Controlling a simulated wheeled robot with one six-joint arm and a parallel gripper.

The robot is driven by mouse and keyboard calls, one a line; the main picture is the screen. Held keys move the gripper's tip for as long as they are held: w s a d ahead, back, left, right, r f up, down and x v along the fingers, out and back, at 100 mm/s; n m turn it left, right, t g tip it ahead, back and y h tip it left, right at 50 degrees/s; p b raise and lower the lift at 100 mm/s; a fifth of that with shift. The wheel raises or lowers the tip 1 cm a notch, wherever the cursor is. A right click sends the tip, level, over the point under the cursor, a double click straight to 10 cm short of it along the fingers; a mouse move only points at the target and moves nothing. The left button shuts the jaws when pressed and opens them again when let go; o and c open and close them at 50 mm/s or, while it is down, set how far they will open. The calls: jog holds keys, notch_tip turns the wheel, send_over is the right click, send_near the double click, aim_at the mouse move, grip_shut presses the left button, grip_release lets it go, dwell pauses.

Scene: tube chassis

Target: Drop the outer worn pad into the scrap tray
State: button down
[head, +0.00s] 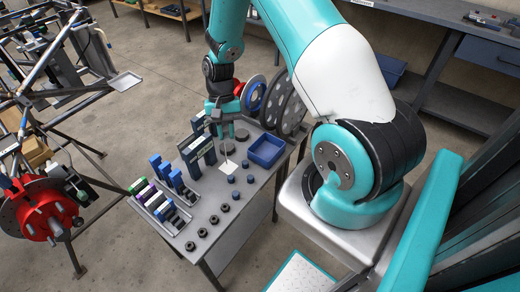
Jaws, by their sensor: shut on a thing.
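My gripper (226,128) is over the middle of the grey cart top, pointing down. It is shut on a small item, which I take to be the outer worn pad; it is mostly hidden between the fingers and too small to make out. A blue open tray (266,163), which looks like the scrap tray, stands on the cart just right of my gripper. Its visible inside looks empty. The gripper is beside the tray, not over it.
Blue and grey upright blocks (180,182) and grey trays with pads (160,200) fill the cart's left side. Dark nuts (190,246) and small blue parts line the front. Large discs (292,114) stand behind the blue tray. A red hub (44,212) is at far left.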

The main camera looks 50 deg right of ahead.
jog(key=s+d+m+t+p, duration=0.35)
jog(key=d+m+t, duration=0.25)
jog(key=d+m, duration=1.1)
notch_tip(320, 180, down, 6)
jog(key=m+b, duration=0.1)
jog(key=b, duration=0.5)
jog(key=shift+s+a+f, duration=0.25)
jog(key=shift+s+a, duration=0.1)
jog(key=shift+s, duration=0.05)
jog(key=c, duration=0.9)
grip_release()
jog(key=shift+c, duration=0.2)
jog(key=shift+r, duration=0.15)
